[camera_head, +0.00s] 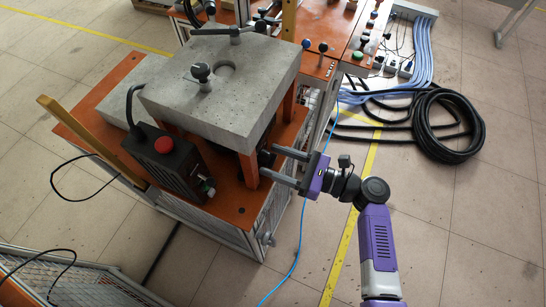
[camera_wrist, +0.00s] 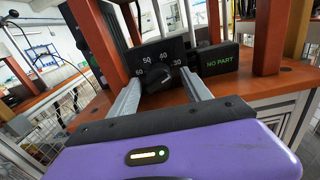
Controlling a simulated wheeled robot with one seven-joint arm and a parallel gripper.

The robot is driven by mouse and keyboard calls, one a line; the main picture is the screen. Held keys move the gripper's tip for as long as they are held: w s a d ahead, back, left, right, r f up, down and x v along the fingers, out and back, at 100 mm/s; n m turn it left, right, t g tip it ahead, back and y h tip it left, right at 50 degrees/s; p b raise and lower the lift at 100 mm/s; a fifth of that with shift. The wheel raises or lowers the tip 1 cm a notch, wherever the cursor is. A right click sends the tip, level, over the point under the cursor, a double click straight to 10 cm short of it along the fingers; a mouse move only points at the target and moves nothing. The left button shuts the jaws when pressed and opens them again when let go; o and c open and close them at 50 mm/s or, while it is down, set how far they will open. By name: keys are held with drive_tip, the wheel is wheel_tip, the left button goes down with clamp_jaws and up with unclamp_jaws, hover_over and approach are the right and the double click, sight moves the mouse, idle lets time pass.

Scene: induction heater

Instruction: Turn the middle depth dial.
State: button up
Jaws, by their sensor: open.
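A black depth dial (camera_wrist: 157,79) sits on a dark panel with white numbers between 30 and 60, low on the machine, in the wrist view. Its pointer direction is hard to tell. My gripper (camera_wrist: 160,84) is open, with one finger on each side of the dial as seen in the wrist view. Contact with the dial cannot be made out. In the head view my gripper (camera_head: 269,160) reaches in from the right at an orange post of the machine, and the dial is mostly hidden under the stone slab. No other depth dial is clearly seen.
A black box reading "NO PART" (camera_wrist: 218,59) stands right of the dial. Orange posts (camera_wrist: 98,42) flank the space. The grey slab (camera_head: 220,85) overhangs it. Coiled black hose (camera_head: 447,125) lies on the floor.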

drive_tip(key=shift+w+a, duration=0.15)
drive_tip(key=shift+a, duration=0.35)
drive_tip(key=shift+c, duration=0.5)
clamp_jaws()
drive_tip(key=shift+n, duration=0.3)
drive_tip(key=n+b, duration=0.2)
drive_tip(key=n, duration=0.1)
drive_tip(key=shift+d+n, duration=0.1)
drive_tip(key=shift+n, duration=0.2)
drive_tip(key=shift+w+n+b, duration=0.1)
drive_tip(key=shift+n+b, duration=0.25)
drive_tip(key=shift+n, duration=0.65)
drive_tip(key=shift+r, duration=0.1)
